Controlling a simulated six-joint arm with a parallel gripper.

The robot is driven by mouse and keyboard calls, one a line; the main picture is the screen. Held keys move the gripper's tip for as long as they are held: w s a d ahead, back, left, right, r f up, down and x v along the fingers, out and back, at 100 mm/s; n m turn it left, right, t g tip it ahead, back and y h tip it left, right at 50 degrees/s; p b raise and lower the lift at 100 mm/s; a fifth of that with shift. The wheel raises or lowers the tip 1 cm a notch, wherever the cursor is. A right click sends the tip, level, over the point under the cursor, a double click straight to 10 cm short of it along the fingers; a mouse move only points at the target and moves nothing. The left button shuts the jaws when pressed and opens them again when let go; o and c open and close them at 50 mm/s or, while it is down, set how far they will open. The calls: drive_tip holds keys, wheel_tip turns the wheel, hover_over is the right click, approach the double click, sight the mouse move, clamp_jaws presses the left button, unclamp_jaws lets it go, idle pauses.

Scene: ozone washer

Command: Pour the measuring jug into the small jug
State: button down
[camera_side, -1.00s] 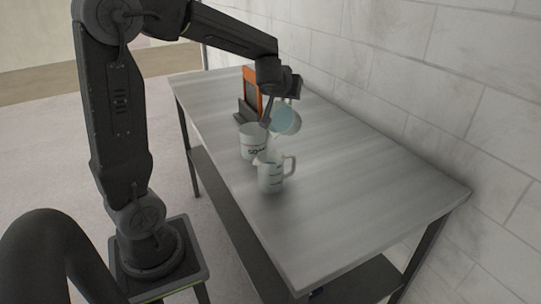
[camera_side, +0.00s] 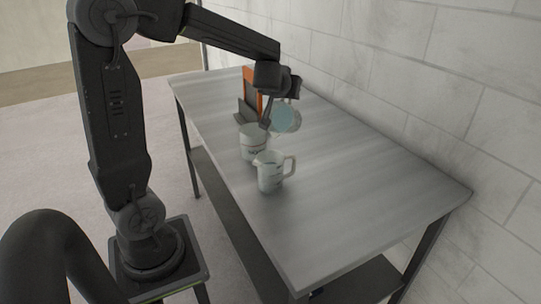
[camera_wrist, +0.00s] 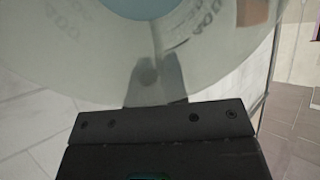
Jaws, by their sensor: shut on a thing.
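The measuring jug (camera_side: 284,119) is clear with bluish contents. It is held in the air, strongly tilted, above and behind the vessels on the table. In the wrist view the measuring jug (camera_wrist: 90,60) fills the top, with graduation marks and part of a bluish disc. My gripper (camera_side: 267,112) is shut on it; in the wrist view the fingers (camera_wrist: 157,80) show through its clear wall. A small jug (camera_side: 270,174) with a handle on its right stands upright on the table. I cannot see inside it. No stream of liquid is visible.
A pale beaker (camera_side: 251,144) with printed marks stands upright just behind the small jug. An orange and dark device (camera_side: 250,92) stands at the back left. The grey table (camera_side: 350,200) is clear to the right and front. A block wall (camera_side: 430,100) runs along the right.

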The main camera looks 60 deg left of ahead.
drive_tip(key=shift+s+d+r, duration=0.15)
drive_tip(key=shift+d+r, duration=0.05)
drive_tip(key=shift+r, duration=0.1)
idle(0.7)
drive_tip(key=shift+w+a+f+g+h, duration=0.4)
drive_tip(key=shift+w+a+f+g, duration=0.15)
drive_tip(key=shift+f, duration=0.45)
drive_tip(key=shift+w+f, duration=0.1)
